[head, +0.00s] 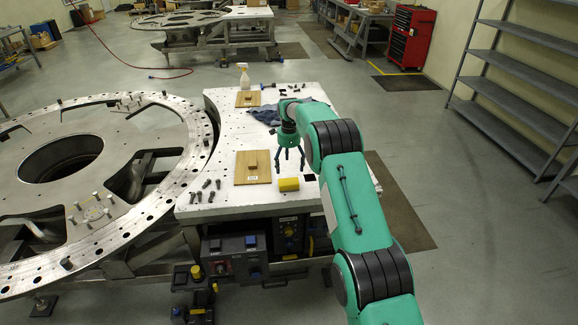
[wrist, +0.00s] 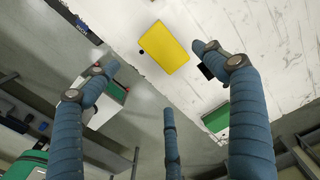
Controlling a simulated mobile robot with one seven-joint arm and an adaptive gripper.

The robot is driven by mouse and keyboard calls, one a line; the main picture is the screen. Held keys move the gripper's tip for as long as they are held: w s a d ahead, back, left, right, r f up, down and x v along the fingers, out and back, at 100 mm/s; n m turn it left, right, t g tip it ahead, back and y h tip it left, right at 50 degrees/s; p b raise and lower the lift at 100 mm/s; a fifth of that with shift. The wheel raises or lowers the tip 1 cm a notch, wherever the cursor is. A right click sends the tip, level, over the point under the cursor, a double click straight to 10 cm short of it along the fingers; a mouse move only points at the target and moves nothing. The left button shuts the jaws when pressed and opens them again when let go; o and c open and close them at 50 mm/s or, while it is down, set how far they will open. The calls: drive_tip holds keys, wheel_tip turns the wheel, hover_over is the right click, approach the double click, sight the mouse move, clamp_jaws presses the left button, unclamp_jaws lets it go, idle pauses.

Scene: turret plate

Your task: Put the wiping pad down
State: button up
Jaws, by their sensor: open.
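A yellow block (head: 288,184), which looks like the wiping pad, lies flat on the white worktable (head: 222,202) near its front edge. It also shows whole in the wrist view (wrist: 162,48), at the top middle, on the white surface. My gripper (head: 290,160) hangs above the table, a little behind and above the pad in the head view. In the wrist view its blue fingers (wrist: 158,72) are spread apart with nothing between them, and the pad lies beyond their tips, apart from them.
A wooden board with a small block (head: 253,168) lies left of the pad, with several dark bolts (head: 207,190) nearby. A dark blue cloth (head: 264,114), a spray bottle (head: 243,78) and a second board (head: 248,100) are farther back. The large ring plate (head: 182,190) adjoins the table's left side.

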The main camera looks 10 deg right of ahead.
drive_tip(key=shift+r, duration=0.1)
idle(0.3)
drive_tip(key=s+d+r+n, duration=0.1)
drive_tip(key=s+r, duration=0.2)
drive_tip(key=r, duration=0.4)
drive_tip(key=s+r+n+t, duration=0.1)
drive_tip(key=s+r+n, duration=0.15)
drive_tip(key=r, duration=0.45)
drive_tip(key=s+d+r+n, duration=0.1)
drive_tip(key=s+r, duration=0.3)
drive_tip(key=r, duration=0.3)
drive_tip(key=s+d+r+n+t, duration=0.2)
drive_tip(key=s+r+n, duration=0.2)
drive_tip(key=s+r, duration=1.35)
drive_tip(key=s+r+n+t, duration=0.1)
drive_tip(key=s+r+n, duration=0.1)
drive_tip(key=s, duration=0.9)
drive_tip(key=s+r+n, duration=0.1)
drive_tip(key=s+n, duration=0.2)
drive_tip(key=s, duration=0.8)
drive_tip(key=s+f+n, duration=0.2)
drive_tip(key=s+f, duration=0.1)
drive_tip(key=s, duration=0.7)
drive_tip(key=s+d+f+n+t, duration=0.1)
drive_tip(key=s+f, duration=0.3)
drive_tip(key=s, duration=0.6)
drive_tip(key=shift+s+d+n+t, duration=0.25)
drive_tip(key=shift+s+n+t, duration=0.1)
drive_tip(key=shift+n, duration=0.4)
